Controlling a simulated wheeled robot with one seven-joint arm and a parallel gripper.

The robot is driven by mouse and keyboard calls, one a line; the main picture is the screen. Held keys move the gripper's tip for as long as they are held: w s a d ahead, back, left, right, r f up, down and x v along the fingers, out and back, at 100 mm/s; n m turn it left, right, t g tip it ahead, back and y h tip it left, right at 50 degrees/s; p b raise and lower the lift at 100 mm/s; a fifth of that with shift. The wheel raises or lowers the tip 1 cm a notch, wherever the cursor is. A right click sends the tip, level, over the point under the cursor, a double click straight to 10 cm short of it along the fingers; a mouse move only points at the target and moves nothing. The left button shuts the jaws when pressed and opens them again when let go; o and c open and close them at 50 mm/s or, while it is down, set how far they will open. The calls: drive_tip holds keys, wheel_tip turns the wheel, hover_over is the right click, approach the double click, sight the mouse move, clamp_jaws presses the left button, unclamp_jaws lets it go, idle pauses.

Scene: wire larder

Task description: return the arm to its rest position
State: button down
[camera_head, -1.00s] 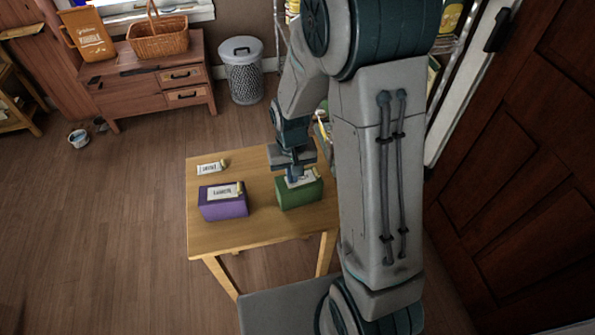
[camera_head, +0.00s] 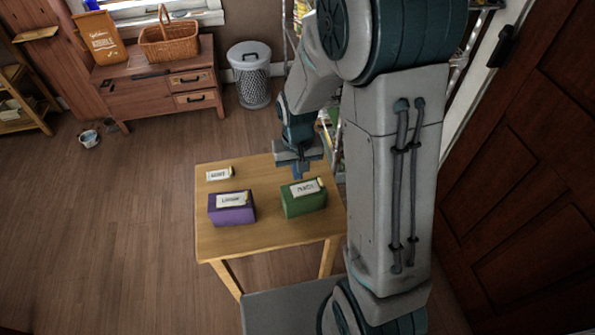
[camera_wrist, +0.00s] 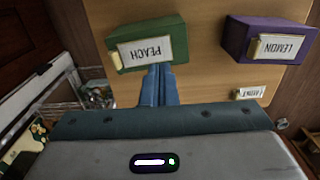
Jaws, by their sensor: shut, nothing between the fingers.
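My gripper (camera_head: 300,170) is shut and empty, pointing down just behind and above the green box in the head view. In the wrist view its fingers (camera_wrist: 158,85) show as blue tips pressed together, close to the green box in the picture. The grey arm fills the right middle of the head view, with its elbow high and its forearm bent down toward the table. The green box (camera_head: 304,207) carries a white card (camera_head: 306,188) that reads PEACH in the wrist view. Whether the fingertips touch the box is hard to tell.
The wooden table (camera_head: 270,235) also holds a purple box (camera_head: 232,215) with a LEMON card and a small loose card (camera_head: 219,174) at the back left. A bin (camera_head: 250,75) and a dresser (camera_head: 150,95) stand behind. A dark door (camera_head: 530,180) is at right.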

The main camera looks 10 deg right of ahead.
drive_tip(key=shift+r, duration=0.6)
drive_tip(key=s+d+r+t, duration=0.1)
drive_tip(key=s+d+r, duration=0.1)
drive_tip(key=s+r, duration=0.5)
drive_tip(key=s+d+r+t, duration=0.2)
drive_tip(key=s+r, duration=0.5)
drive_tip(key=r, duration=0.3)
